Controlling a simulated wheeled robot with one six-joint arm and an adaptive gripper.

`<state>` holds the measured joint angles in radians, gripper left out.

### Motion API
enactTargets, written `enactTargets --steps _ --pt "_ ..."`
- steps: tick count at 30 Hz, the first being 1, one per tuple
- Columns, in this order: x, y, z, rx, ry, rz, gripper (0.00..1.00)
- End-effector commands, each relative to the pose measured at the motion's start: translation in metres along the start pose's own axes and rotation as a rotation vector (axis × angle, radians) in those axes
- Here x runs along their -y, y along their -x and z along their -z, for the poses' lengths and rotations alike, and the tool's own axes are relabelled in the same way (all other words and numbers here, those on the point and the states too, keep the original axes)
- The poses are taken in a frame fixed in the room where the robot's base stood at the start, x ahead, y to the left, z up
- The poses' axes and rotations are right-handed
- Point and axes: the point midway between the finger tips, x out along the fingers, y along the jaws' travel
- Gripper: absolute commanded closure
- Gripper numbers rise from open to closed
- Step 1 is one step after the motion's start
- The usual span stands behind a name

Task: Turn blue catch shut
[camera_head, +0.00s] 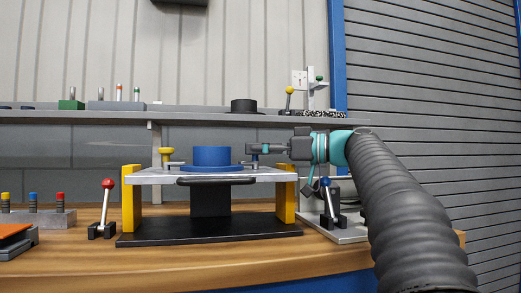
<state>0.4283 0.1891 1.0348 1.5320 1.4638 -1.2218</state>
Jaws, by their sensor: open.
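The blue catch (254,158) is a small dark post with a blue cap at the right end of the grey pallet plate (150,176). My gripper (255,147) reaches in level from the right, its fingertips at the catch's cap. The fingers cover part of the catch, so its turn angle is hard to tell. The jaws are open; whether they touch the catch I cannot tell. The matching yellow catch (167,155) stands at the plate's left end. A blue round part (211,157) sits on the plate between the two catches.
Yellow posts (131,198) carry the plate over a black base (160,236) on the wooden bench. A red-knobbed lever (106,200) stands left, a blue-knobbed lever (327,205) right, below my arm. A grey shelf (100,117) runs behind.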

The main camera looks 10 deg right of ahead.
Motion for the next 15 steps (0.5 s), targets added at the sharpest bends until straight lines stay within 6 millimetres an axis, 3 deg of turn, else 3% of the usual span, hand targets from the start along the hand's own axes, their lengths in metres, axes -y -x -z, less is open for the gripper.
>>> enactTargets --steps 4,11,15 --pt "-0.0001 0.0002 0.0000 0.000 0.000 0.000 0.43" --pt "-0.0001 0.0004 0.0000 0.000 0.000 0.000 1.00" --pt "0.0004 0.0003 -0.0009 0.000 0.001 -0.006 1.00"
